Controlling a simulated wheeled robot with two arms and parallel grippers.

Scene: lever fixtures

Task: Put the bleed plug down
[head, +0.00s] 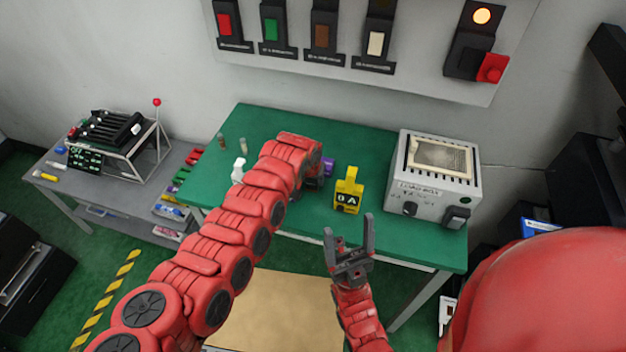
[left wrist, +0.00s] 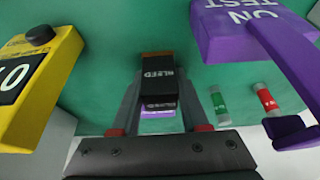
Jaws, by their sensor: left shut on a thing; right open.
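The bleed plug (left wrist: 160,82) is a black block with BLEED lettered on it, seen in the left wrist view. My left gripper (left wrist: 158,98) is shut on it, a finger on each side. The green table top shows behind the plug; I cannot tell whether the plug touches it. In the head view my left arm reaches over the green table (head: 305,120) and hides the plug and the fingertips. My right gripper (head: 348,235) is open and empty, in front of the table's near edge.
A yellow 0 A block (head: 347,192) and a purple ON TEST piece (left wrist: 235,35) flank the plug. A grey load box (head: 432,180) stands at the right. The table's back middle is clear.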

